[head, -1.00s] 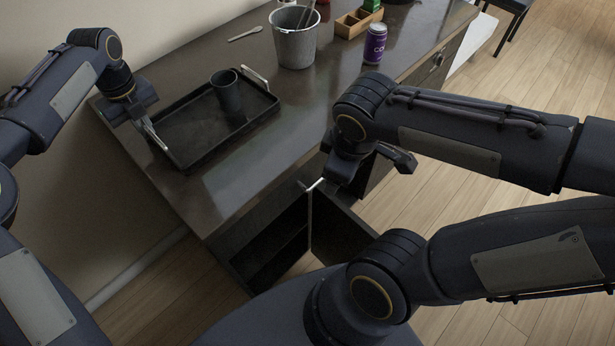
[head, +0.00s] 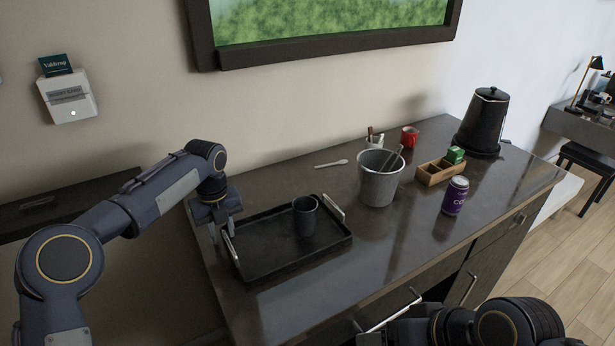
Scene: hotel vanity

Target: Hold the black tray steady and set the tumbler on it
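The black tray (head: 264,262) lies on the dark vanity top at its left end. A dark grey tumbler (head: 305,217) stands upright inside the tray, near its far right part. My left gripper (head: 224,222) is at the tray's left handle (head: 230,247), pointing down at its far end; whether its fingers are closed on the handle is unclear. The tumbler is clear of both grippers. My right gripper (head: 400,328) is at the bottom edge, near a metal handle (head: 394,311) at the vanity's front, mostly cut off; its fingers cannot be made out.
Right of the tray stand a grey bucket (head: 380,182), a purple can (head: 455,196), a wooden caddy (head: 438,172) with a green box, a red mug (head: 409,137) and a black ice bucket (head: 482,122). A spoon (head: 331,164) lies behind. The counter before the bucket is clear.

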